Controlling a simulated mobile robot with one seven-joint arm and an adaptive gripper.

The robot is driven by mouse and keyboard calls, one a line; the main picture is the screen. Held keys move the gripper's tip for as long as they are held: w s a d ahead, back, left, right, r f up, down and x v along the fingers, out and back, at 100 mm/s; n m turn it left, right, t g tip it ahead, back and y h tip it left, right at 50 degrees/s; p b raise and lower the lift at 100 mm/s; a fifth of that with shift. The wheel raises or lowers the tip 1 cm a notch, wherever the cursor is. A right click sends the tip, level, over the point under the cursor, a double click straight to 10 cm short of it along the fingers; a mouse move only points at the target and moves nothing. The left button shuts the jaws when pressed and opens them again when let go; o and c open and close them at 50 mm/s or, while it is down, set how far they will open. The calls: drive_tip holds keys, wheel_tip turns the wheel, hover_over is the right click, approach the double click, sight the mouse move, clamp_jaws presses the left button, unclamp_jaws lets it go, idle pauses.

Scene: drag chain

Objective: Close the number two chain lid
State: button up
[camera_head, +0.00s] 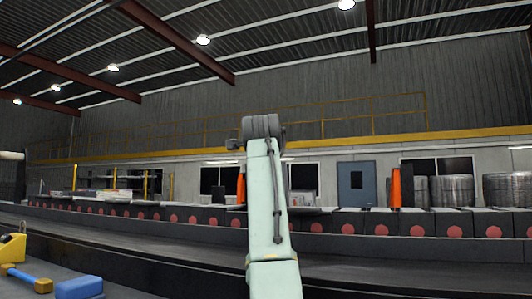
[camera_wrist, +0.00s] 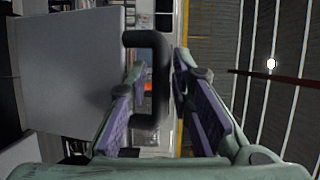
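A light grey flat panel (camera_wrist: 75,70), which looks like a lid, fills the left of the wrist view. A black loop handle (camera_wrist: 160,85) stands out from its right edge. My gripper (camera_wrist: 159,68) has green fingers with purple pads. The fingers are apart, with the upright bar of the handle between them. The left finger's tip lies within the loop and the right finger is just outside it. I cannot tell whether either pad touches the bar. No number on the panel is readable. In the head view my arm hides what is behind it; the gripper and handle are not visible there.
A long dark rail bed (camera_head: 400,272) crosses the head view, with a row of red discs (camera_head: 381,230) behind it. A blue block (camera_head: 79,288) and a yellow item (camera_head: 12,248) lie at lower left. Orange posts (camera_head: 396,188) and wound coils (camera_head: 457,191) stand farther back.

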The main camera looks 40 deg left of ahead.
clamp_jaws()
idle(0.6)
